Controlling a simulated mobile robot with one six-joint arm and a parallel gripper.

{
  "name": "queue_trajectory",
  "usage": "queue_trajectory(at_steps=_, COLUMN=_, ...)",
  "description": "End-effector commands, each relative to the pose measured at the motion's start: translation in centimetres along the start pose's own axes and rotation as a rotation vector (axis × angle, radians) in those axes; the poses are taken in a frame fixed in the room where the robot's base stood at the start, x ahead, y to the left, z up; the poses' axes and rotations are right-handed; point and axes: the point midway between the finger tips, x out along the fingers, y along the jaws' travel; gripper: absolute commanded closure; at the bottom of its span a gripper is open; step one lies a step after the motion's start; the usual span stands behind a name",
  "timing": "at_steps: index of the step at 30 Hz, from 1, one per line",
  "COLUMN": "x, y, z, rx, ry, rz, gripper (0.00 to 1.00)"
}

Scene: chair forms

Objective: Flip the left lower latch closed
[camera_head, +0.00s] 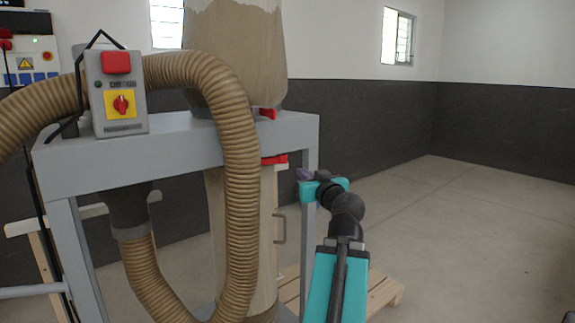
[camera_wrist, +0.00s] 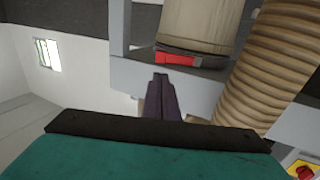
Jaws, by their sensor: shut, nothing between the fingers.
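A red latch (camera_head: 274,160) sits just under the grey frame's top, at the upper end of the lower beige bag (camera_head: 262,230). In the wrist view, which looks turned upside down, a red latch (camera_wrist: 175,59) shows on the dark band around the bag. Whether it is flipped open or closed is too small to tell. My gripper (camera_head: 303,174) is right of the lower latch in the head view. In the wrist view its dark fingers (camera_wrist: 161,77) are together and empty, with tips close to the red latch; contact cannot be told.
A grey frame (camera_head: 180,150) stands around the bag, its right leg near my gripper. A thick ribbed hose (camera_head: 235,130) loops in front of the bag. Another red piece (camera_head: 268,112) is on the upper bag's band. A switch box (camera_head: 118,95) sits on the frame. Open floor lies right.

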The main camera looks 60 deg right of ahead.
Motion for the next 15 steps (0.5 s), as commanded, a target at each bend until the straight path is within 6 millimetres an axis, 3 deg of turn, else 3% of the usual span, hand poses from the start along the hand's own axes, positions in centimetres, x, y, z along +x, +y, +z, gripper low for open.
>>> queue_trajectory(at_steps=15, x=0.78, y=-0.11, z=-0.18, rx=0.001, ry=-0.002, rz=-0.004, gripper=1.0)
